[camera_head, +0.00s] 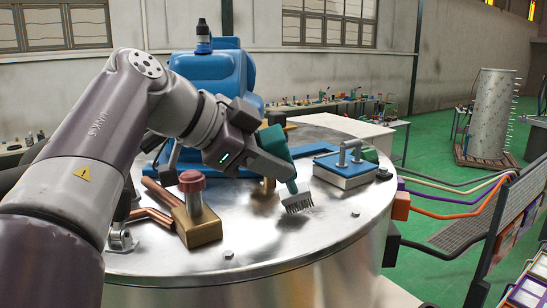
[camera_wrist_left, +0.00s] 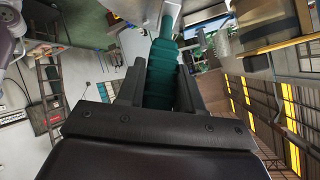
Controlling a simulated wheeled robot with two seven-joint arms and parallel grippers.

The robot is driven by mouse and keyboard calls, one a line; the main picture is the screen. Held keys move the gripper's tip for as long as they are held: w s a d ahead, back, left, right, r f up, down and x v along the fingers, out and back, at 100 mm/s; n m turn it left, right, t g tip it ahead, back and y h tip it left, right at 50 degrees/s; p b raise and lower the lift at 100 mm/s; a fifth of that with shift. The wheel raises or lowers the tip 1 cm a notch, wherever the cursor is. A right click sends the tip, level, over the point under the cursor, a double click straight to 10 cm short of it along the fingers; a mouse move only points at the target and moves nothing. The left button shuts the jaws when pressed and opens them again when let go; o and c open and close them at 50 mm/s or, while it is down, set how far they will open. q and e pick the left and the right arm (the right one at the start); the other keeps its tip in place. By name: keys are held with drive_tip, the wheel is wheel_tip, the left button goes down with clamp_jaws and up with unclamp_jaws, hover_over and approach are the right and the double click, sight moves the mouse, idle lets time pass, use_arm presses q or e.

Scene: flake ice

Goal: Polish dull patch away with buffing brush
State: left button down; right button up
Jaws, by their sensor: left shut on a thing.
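My left gripper (camera_head: 274,164) is shut on the green handle of the buffing brush (camera_head: 296,200). The brush points down and to the right, its dark bristles at or just above the shiny metal drum top (camera_head: 255,262); I cannot tell whether they touch. A dull, darker patch (camera_head: 264,202) seems to show on the metal to the left of the bristles, partly hidden by the gripper and brush. In the left wrist view the green handle (camera_wrist_left: 160,75) stands between the two dark fingers. My right gripper is not in view.
A brass valve block with a red knob (camera_head: 191,182) and copper pipes (camera_head: 152,215) stand left of the brush. A blue-topped box (camera_head: 343,165) stands to its right. A tall blue housing (camera_head: 222,75) rises behind. The drum top's front is mostly clear, with small bolts.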

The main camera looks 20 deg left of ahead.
use_arm(q)
drive_tip(key=shift+w+a, duration=0.2)
drive_tip(key=shift+w, duration=0.15)
drive_tip(key=shift+w+a, duration=0.4)
drive_tip(key=shift+w, duration=0.15)
drive_tip(key=shift+w+a, duration=0.4)
drive_tip(key=shift+w, duration=0.2)
drive_tip(key=shift+s+d, duration=0.45)
drive_tip(key=shift+s, duration=0.25)
drive_tip(key=shift+s+d, duration=0.1)
